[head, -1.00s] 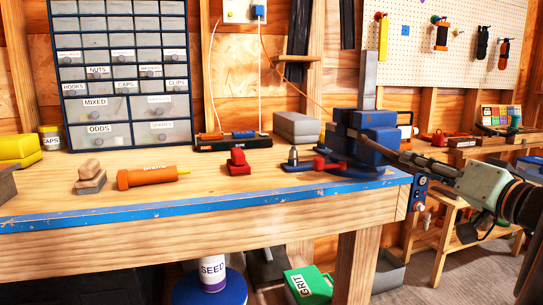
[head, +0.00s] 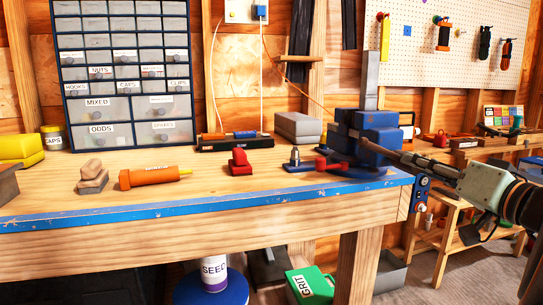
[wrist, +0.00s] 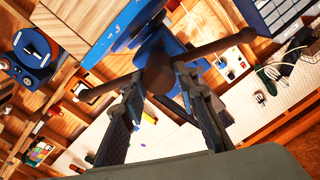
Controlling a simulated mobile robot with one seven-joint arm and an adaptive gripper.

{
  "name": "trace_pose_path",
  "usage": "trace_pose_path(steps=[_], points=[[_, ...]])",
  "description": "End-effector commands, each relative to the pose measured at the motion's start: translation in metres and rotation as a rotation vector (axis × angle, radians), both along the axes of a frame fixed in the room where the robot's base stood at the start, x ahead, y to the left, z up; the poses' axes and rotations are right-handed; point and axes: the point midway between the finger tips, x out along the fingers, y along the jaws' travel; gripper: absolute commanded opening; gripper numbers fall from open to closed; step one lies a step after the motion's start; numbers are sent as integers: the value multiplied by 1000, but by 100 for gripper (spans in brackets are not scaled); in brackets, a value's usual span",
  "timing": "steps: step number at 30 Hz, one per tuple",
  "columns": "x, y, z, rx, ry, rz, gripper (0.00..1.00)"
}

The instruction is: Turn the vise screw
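In the head view my gripper (head: 405,160) reaches the vise from the right; contact there is too small to judge.
The workbench (head: 200,213) holds an orange tool (head: 150,176), a red piece (head: 239,162) and grey blocks (head: 298,127) left of the vise. A drawer cabinet (head: 125,75) stands behind. A switch box (head: 422,190) is on the bench's right end, below my gripper.

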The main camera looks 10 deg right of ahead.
Motion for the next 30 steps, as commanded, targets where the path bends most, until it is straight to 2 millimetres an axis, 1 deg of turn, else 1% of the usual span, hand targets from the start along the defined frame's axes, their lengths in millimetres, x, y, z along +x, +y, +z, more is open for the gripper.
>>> trace_pose_path(steps=[1,4,5,13,17,20,30], points=[[2,2,2,-1,-3,5,33],[1,2,1,-1,-2,3,44],[1,1,1,0,-2,3,44],[0,1,0,4,1,1,44],[0,0,0,38,5,1,44],[0,0,0,100,13,1,44],[0,-1,-1,420,51,0,44]])
